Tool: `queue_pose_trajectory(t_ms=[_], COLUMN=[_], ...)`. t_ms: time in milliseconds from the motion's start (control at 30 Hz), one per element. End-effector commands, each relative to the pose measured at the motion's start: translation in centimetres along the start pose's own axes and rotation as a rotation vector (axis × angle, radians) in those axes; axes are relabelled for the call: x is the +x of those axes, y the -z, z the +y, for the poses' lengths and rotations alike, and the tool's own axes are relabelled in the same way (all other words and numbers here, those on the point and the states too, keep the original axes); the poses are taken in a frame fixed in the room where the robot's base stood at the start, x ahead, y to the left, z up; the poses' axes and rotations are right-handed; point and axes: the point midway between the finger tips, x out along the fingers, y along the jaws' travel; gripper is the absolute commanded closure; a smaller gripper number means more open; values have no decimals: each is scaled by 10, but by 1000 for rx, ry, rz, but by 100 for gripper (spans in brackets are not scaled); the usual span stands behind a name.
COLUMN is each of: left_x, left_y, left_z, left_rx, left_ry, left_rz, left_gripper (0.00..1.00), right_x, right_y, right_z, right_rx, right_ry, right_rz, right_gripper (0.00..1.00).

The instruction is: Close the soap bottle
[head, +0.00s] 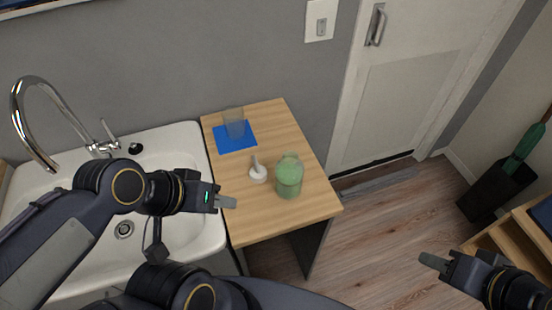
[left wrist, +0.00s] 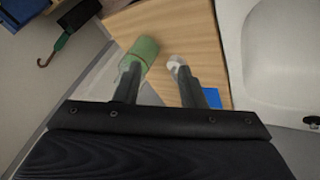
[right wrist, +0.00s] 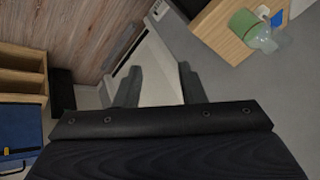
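The green soap bottle (head: 289,177) stands on the wooden counter (head: 313,190), its top without the pump. The white pump top (head: 258,173) sits apart on the counter, just left of the bottle. My left gripper (head: 228,202) is left of the pump top, over the counter's left edge. In the left wrist view its fingers (left wrist: 163,92) are apart, with the bottle (left wrist: 142,50) and pump top (left wrist: 176,64) beyond them. My right gripper (head: 436,262) is far right, over the floor. In the right wrist view its fingers (right wrist: 157,85) are apart and empty.
A clear glass (head: 234,123) stands on a blue mat (head: 236,137) at the counter's back. A sink (head: 170,147) with a tall tap (head: 22,110) adjoins the counter on the left. A wooden shelf unit (head: 490,246) and a dark umbrella stand (head: 495,190) are at the right.

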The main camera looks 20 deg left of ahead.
Motion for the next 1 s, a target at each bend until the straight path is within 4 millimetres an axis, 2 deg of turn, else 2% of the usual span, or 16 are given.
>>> queue_pose_trajectory(t_ms=[367, 500, 567, 600, 767, 1000], left_x=[0, 1, 3, 6, 25, 87], left_y=[0, 4, 9, 15, 50, 105], left_z=[0, -1, -3, -5, -13, -18], left_rx=[0, -24, -59, -96, -310, -666], left_ry=[0, 10, 26, 43, 161, 399], left_rz=[0, -16, -40, -62, -167, -243], left_gripper=[62, 44, 36, 32, 32, 32], right_x=[0, 1, 2, 3, 8, 16], right_y=[0, 0, -1, -2, -4, -8], right_z=[0, 0, 1, 1, 4, 7], right_rx=[0, 0, 0, 0, 0, 0], right_ry=[0, 0, 0, 0, 0, 0], right_rz=[0, 0, 0, 0, 0, 0], right_gripper=[62, 44, 42, 42, 42, 42])
